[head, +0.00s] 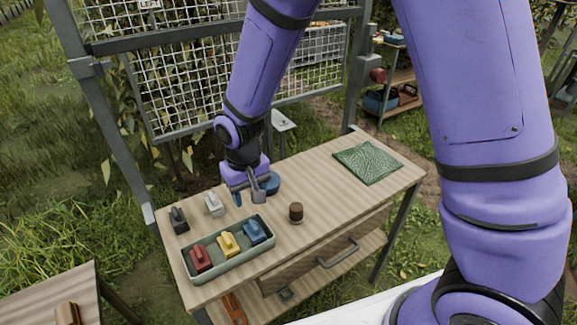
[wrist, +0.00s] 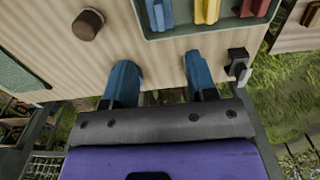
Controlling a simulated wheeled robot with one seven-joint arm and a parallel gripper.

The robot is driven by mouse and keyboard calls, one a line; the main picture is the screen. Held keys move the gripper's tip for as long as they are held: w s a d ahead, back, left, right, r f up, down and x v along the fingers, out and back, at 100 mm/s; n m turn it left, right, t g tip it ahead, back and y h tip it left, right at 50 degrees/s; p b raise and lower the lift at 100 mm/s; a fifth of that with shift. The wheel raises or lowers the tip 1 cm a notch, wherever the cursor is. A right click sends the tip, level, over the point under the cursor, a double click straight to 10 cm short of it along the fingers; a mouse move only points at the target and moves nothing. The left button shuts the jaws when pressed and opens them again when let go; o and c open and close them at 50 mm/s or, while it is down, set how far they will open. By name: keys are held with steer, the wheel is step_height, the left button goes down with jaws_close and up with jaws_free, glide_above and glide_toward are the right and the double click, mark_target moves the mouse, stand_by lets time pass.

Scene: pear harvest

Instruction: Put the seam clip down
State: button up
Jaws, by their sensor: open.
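My gripper (head: 255,190) is over the back of the wooden bench, its jaws apart. A pale grey clip (head: 213,204) and a dark clip (head: 180,220) sit on the bench left of my gripper. The dark clip also shows at the right in the wrist view (wrist: 237,62). A red clip (head: 200,258), a yellow clip (head: 228,244) and a blue clip (head: 255,232) lie in the grey-green tray (head: 234,268). I cannot tell which is the seam clip.
The bench (head: 322,205) carries a brown round-topped object (head: 296,212) right of the tray and a green patterned mat (head: 368,162) at the right. A wire mesh panel (head: 200,85) rises behind. The wood between the brown object and mat is clear.

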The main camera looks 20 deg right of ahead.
steer(key=shift+r, duration=0.1)
steer(key=s+d+r+m+t, duration=0.1)
steer(key=d+r, duration=0.6)
steer(key=r, duration=0.2)
steer(key=s+d+r+t, duration=0.1)
steer(key=s+d+r, duration=0.1)
steer(key=d+r, duration=0.55)
steer(key=s+d+r+m+t, duration=0.1)
steer(key=s+d+r, duration=0.4)
steer(key=s+r, duration=0.1)
steer(key=s+d+r+m+t, duration=0.1)
steer(key=s+d+r+t, duration=0.1)
steer(key=s+d+r, duration=0.3)
steer(key=s+r, duration=0.1)
steer(key=s, duration=0.3)
steer(key=shift+s, duration=0.3)
steer(key=shift+r, duration=0.1)
